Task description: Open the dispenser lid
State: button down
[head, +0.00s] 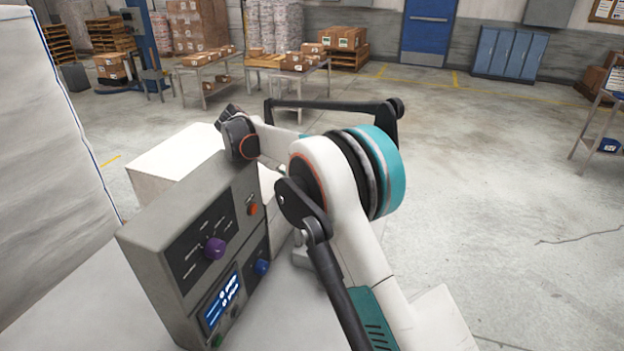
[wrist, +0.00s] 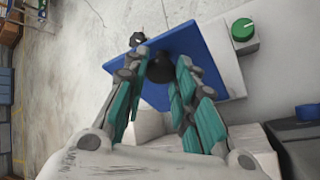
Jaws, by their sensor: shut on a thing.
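In the wrist view, a flat blue panel (wrist: 208,72), which looks like the dispenser lid, carries a round black knob (wrist: 159,71). My gripper (wrist: 161,60) has its teal and grey fingers on either side of this knob and is shut on it. Whether the panel is raised or flat I cannot tell. In the head view, my arm reaches out past a grey control box, and the gripper and blue panel are hidden.
The grey control box (head: 170,228) has a purple knob (head: 215,248), a blue knob (head: 262,267) and a lit display (head: 222,304). A white block (head: 175,160) stands behind it. In the wrist view, a green knob (wrist: 243,29) sits beside the panel. Open floor lies right.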

jog(key=shift+w+a, duration=0.1)
jog(key=shift+a, duration=0.15)
dwell(0.3)
jog(key=c, duration=1.3)
grip_release()
jog(key=shift+r, duration=0.15)
notch_tip(320, 180, up, 10)
jog(key=shift+f, duration=0.15)
jog(key=shift+f, duration=0.1)
